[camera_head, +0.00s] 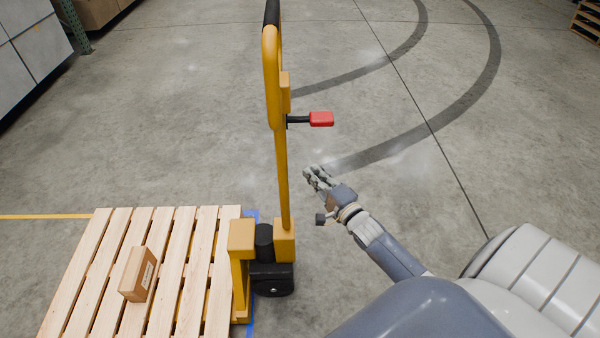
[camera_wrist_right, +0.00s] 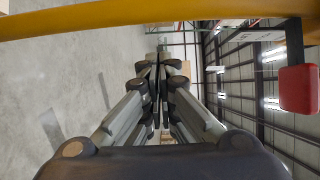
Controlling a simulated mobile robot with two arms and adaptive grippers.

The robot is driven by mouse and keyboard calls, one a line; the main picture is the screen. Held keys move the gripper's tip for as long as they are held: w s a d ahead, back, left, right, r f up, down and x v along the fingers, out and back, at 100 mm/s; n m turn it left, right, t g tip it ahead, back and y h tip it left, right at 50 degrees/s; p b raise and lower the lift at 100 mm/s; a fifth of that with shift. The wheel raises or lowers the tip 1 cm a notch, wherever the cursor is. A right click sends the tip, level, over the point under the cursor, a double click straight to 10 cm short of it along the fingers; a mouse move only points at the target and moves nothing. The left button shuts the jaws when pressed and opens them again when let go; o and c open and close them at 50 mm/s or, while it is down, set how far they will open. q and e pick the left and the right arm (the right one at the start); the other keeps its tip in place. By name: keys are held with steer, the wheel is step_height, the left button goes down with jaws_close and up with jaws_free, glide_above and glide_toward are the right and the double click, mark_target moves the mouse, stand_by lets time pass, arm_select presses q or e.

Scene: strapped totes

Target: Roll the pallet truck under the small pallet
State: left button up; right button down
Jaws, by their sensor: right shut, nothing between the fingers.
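The yellow pallet truck (camera_head: 280,170) stands upright at centre, its mast and handle rising above a black wheel. Its body is close against the right edge of the small wooden pallet (camera_head: 110,235). Yellow shows through some slat gaps, but the forks are mostly hidden. My right gripper (camera_head: 313,176) is shut and empty, to the right of the mast and below the red lever (camera_head: 321,119), apart from both. In the right wrist view, its fingers (camera_wrist_right: 158,66) are together; a yellow bar (camera_wrist_right: 110,18) crosses the top and the red lever (camera_wrist_right: 298,88) is at right. My left gripper is not in view.
A small cardboard box (camera_head: 138,275) sits on the pallet. Blue tape (camera_head: 251,318) and a yellow floor line (camera_head: 45,217) mark the floor. Grey containers (camera_head: 28,45) stand at far left. The concrete floor right of and beyond the truck is clear.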

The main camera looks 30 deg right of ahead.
steer(key=shift+w+a, duration=1.4)
steer(key=shift+w, duration=0.05)
